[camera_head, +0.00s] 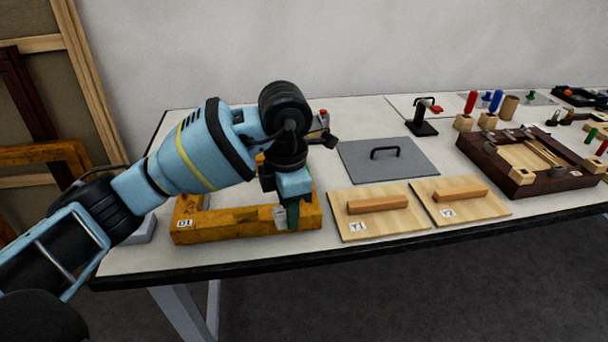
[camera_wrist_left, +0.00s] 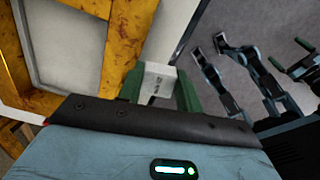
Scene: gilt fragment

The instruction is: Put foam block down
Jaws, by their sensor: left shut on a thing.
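I cannot tell whether the block touches the frame or the table.
A grey plate with a black handle (camera_head: 390,172) and two wooden boards (camera_head: 372,224) (camera_head: 465,211) with handle blocks lie right of the frame. A dark wooden tray (camera_head: 482,158) stands further right. The table's front edge (camera_head: 345,252) runs close in front of the gilt frame.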

